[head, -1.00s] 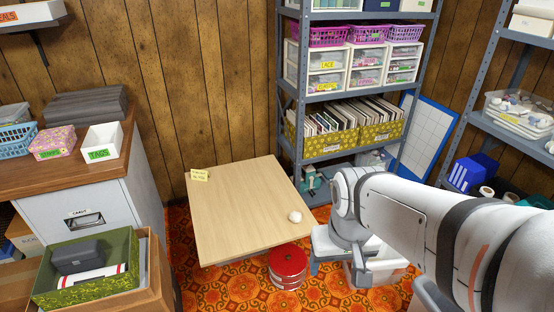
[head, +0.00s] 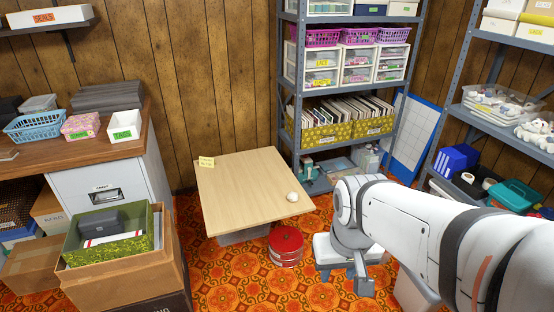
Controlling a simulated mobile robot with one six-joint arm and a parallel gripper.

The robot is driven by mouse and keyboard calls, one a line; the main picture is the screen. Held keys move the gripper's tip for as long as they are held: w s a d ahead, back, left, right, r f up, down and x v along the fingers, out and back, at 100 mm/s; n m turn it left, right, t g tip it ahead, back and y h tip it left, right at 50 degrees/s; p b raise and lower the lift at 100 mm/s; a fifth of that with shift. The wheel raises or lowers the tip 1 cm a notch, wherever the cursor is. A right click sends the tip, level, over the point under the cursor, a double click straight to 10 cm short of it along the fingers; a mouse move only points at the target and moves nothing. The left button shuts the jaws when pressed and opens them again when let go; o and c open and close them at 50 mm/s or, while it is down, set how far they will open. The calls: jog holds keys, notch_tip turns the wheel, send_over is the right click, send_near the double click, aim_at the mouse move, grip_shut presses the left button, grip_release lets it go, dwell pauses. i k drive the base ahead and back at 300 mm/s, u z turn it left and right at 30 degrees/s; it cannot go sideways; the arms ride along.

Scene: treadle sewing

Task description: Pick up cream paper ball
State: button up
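The cream paper ball (head: 293,196) is a small, round, crumpled-looking ball. It rests on the light wooden table (head: 240,190), near the table's right edge. My gripper (head: 343,278) hangs low to the right of the table and in front of it in the picture, apart from the ball. Its two fingers look spread, with nothing seen between them. The ball is in full view.
A red round tin (head: 286,245) stands on the patterned floor by the table's front right. A yellow note (head: 206,162) is at the table's back left corner. Grey shelving (head: 283,95) stands behind. Boxes (head: 125,272) fill the left. Floor in front is free.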

aim_at(292, 196)
jog(key=u, duration=0.1)
jog(key=i, duration=1.8)
jog(key=z, duration=0.65)
jog(key=k, duration=0.9)
jog(key=z, duration=0.15)
jog(key=i, duration=0.9)
jog(key=u, duration=0.05)
